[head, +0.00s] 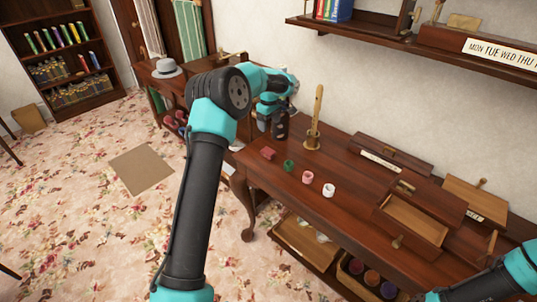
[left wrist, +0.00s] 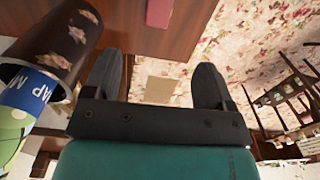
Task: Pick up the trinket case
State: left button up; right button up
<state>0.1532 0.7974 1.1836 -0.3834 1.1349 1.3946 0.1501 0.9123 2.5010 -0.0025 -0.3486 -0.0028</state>
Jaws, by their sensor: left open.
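A small red box (head: 268,153), which looks like the trinket case, lies on the wooden table near its left end. In the left wrist view the box (left wrist: 158,12) shows at the top edge, partly cut off, beyond the fingertips. My left gripper (left wrist: 158,78) is open, with nothing between its fingers.
A dark floral cylinder (left wrist: 65,40) stands close beside my left gripper. Green (head: 289,165), pink (head: 308,177) and white (head: 328,190) small items line the table's front. A brass-based wooden stand (head: 313,135) rises behind. Wooden boxes (head: 410,215) fill the right. A shelf (head: 420,45) hangs above.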

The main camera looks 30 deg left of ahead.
pick_arm(q)
send_over(269, 151)
notch_tip(269, 151, down, 11)
jog(key=shift+s+d+r, duration=0.1)
jog(key=shift+s, duration=0.05)
dwell(0.4)
jog(key=shift+f, duration=2.65)
jog(key=shift+c, duration=0.3)
jog(key=c, duration=0.9)
